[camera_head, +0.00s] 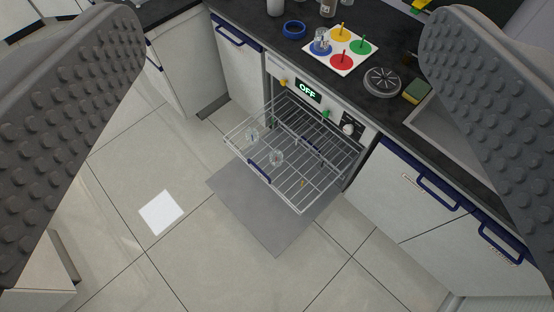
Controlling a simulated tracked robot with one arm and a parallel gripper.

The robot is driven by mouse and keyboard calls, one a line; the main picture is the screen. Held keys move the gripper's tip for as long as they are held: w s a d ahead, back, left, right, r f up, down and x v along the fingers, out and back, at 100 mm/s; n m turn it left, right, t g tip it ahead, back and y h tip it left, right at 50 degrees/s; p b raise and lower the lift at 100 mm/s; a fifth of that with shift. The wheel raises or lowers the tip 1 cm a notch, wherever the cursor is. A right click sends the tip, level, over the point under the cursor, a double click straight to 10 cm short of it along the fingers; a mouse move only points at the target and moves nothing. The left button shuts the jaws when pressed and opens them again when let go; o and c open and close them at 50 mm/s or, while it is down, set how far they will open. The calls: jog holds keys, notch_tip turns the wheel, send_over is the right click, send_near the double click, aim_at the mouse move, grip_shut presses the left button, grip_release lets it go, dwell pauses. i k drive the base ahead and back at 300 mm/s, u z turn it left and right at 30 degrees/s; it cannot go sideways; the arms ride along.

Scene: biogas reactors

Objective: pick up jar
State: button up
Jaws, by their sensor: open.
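My gripper (283,130) is open, its two dark studded fingers at the left and right edges of the head view with nothing between them. A clear jar (321,42) stands on the blue spot of a white board (340,62) on the dark counter. Two more clear jars stand on the pulled-out wire rack, one toward its left side (252,136) and one nearer its middle (277,157). All of these are well beyond the fingertips and small in view. Which jar is meant, I cannot tell.
The wire rack (318,178) sticks out from an appliance whose display (308,91) reads OFF, above its lowered door (262,215). A blue ring (293,29), round metal drain (382,82) and sponge (416,91) lie on the counter. Tiled floor is free in front.

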aim_at(276, 156)
jog(key=z, duration=1.45)
jog(key=i, duration=0.8)
jog(key=u, duration=1.8)
